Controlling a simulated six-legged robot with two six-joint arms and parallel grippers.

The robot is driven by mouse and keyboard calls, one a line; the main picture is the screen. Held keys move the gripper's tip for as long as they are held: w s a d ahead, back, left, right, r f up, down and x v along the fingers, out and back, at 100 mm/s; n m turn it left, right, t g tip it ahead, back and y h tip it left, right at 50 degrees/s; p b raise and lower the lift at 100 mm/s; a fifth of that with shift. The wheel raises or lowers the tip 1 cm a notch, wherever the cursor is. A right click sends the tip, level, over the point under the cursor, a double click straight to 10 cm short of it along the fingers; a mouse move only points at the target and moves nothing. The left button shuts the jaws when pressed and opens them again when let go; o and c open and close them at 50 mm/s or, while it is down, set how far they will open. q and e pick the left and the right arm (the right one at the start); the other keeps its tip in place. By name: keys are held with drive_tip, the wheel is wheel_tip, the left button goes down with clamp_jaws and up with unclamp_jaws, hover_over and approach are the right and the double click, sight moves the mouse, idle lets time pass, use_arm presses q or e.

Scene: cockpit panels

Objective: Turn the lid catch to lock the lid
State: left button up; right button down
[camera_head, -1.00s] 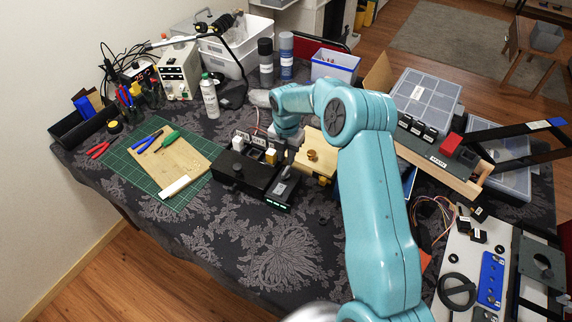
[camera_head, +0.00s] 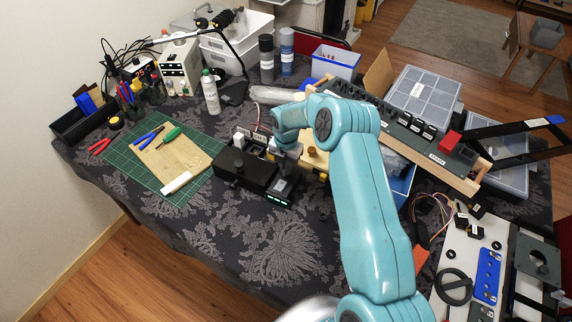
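A black box (camera_head: 233,168) with a closed dark top and a small knob stands near the middle of the table. A smaller dark unit with a lit green display (camera_head: 279,198) sits against its right end. My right gripper (camera_head: 284,170) points down at the right end of the box. Its fingers are small and dark against the box, so I cannot tell whether they are open or shut, or touching. I cannot make out the lid catch; the gripper may cover it. My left gripper is not in view.
A wooden block with a brass knob (camera_head: 313,158) stands just behind my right gripper, partly hidden by my arm. A green cutting mat (camera_head: 128,172) with tools lies left. A long panel with switches (camera_head: 433,155) lies right. The cloth in front of the box is clear.

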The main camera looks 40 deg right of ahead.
drive_tip(key=m+b, duration=0.3)
drive_tip(key=b, duration=0.1)
drive_tip(key=shift+w+d+f, duration=0.1)
drive_tip(key=shift+f, duration=0.1)
drive_tip(key=m+b, duration=0.3)
drive_tip(key=m, duration=0.2)
drive_tip(key=shift+w, duration=0.1)
drive_tip(key=m+b, duration=0.2)
drive_tip(key=m, duration=0.2)
drive_tip(key=shift+d+r, duration=0.1)
drive_tip(key=m+b, duration=0.1)
drive_tip(key=m, duration=0.4)
drive_tip(key=shift+w+m+b, duration=0.1)
drive_tip(key=shift+m+b, duration=0.3)
drive_tip(key=c, duration=1.4)
unclamp_jaws()
drive_tip(key=shift+c, duration=0.2)
drive_tip(key=shift+d+r, duration=0.1)
